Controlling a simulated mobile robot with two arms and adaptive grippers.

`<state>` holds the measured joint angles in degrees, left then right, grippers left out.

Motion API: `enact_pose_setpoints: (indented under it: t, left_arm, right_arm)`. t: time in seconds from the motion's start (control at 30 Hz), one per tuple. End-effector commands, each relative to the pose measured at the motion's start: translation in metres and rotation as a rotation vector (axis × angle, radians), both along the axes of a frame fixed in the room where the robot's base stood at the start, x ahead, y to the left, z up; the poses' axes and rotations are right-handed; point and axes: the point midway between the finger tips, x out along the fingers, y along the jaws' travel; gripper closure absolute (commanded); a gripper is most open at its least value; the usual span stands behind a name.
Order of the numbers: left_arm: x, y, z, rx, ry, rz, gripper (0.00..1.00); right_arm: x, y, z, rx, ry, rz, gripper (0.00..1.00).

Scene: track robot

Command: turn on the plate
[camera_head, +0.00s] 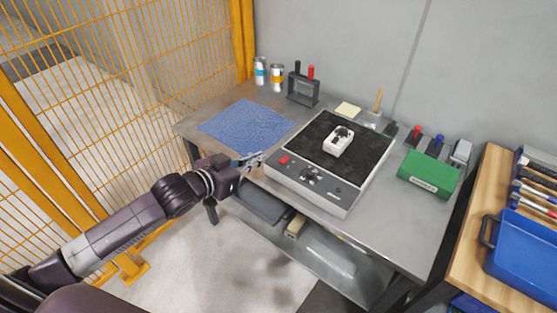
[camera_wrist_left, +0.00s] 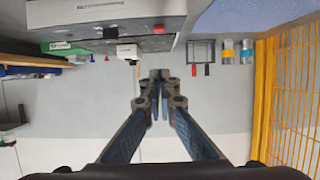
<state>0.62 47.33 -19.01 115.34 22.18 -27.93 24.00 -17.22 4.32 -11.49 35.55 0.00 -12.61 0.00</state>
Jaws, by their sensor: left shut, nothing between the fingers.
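The hot plate (camera_head: 372,139) stands on the grey metal table, with a dark top and a light grey body. Its sloped front panel has a red switch (camera_head: 284,160) at the left and dark knobs (camera_head: 311,173) near the middle. A white block-like part with dark details (camera_head: 339,141) lies on the dark top. My left gripper (camera_head: 259,157) is shut and empty, just left of the panel near the red switch; contact cannot be told. In the left wrist view its fingertips (camera_wrist_left: 160,74) meet, and the switch (camera_wrist_left: 159,29) shows above them. My right gripper is not in view.
A blue cloth (camera_head: 246,126) lies left of the plate. Cans (camera_head: 277,77) and a rack (camera_head: 303,88) stand behind. A green box (camera_head: 429,172) is to the right, and a blue bin (camera_head: 525,255) is on the wooden bench. A yellow fence (camera_head: 120,75) borders the left.

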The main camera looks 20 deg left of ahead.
Motion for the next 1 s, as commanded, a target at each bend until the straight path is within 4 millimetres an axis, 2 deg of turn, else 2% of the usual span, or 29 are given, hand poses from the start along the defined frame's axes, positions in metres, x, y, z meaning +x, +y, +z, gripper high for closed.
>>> enact_pose_setpoints:
  t: [0.37, 0.47, 0.9, 0.97, 1.0]
  left_arm:
    - [0.006, -0.001, -0.002, 0.000, 0.000, 0.002, 1.00]
    - [0.016, -0.005, -0.005, -0.001, -0.001, 0.003, 1.00]
    - [0.086, -0.030, -0.033, -0.001, -0.001, 0.003, 1.00]
    - [0.090, -0.032, -0.040, 0.001, 0.003, 0.002, 1.00]
    - [0.087, -0.031, -0.050, 0.001, 0.007, 0.003, 1.00]
  right_arm:
    - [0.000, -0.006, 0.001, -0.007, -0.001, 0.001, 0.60]
    - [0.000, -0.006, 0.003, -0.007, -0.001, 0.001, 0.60]
    - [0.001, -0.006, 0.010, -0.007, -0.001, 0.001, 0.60]
    - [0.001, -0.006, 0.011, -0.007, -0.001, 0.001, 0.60]
    - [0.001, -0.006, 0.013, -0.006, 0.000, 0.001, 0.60]
